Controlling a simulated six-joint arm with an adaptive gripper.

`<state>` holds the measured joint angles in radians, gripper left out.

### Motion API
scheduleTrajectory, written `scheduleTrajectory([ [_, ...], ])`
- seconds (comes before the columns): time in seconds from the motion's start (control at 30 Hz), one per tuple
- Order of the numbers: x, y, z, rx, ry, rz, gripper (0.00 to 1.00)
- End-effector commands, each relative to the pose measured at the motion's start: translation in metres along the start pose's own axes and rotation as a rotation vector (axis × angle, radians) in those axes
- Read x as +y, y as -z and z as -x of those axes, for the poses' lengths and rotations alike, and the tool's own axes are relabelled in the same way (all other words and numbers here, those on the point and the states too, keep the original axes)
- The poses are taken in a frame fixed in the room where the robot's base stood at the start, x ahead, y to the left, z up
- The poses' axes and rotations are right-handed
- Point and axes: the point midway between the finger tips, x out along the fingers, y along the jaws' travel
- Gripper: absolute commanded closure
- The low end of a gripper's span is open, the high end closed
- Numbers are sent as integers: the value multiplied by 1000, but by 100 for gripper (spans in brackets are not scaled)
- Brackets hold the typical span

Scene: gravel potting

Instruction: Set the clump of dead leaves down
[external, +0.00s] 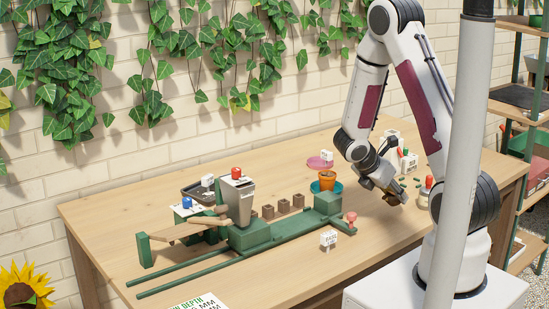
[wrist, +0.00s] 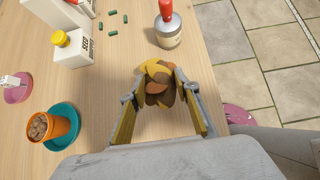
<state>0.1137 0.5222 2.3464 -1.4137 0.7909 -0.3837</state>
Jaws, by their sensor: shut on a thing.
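My gripper (wrist: 160,98) is shut on the clump of dead leaves (wrist: 157,82), a rounded brown and yellow bunch between the two fingers in the wrist view. The wooden table (wrist: 115,75) is below it; I cannot tell whether the clump touches the surface. In the external view my gripper (external: 392,194) is low over the right part of the table, and the clump is too small to make out there.
A red-topped bottle (wrist: 167,30) stands just beyond the clump. A white seed box (wrist: 70,50) and several green capsules (wrist: 112,34) are to the left. An orange pot (wrist: 50,127) sits in a teal saucer (wrist: 70,115). A green rig (external: 250,235) fills the table's middle.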

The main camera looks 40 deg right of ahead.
Motion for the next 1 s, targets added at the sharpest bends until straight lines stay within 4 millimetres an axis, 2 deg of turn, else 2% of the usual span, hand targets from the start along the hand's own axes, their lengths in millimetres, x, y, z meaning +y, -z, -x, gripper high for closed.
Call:
scheduleTrajectory([
  [0.33,-1,21,-21,1,2,1,90],
  [0.93,-1,26,-26,1,1,0,90],
  [0.97,0,26,-26,1,1,0,64],
  [1.0,0,26,-26,1,1,0,53],
])
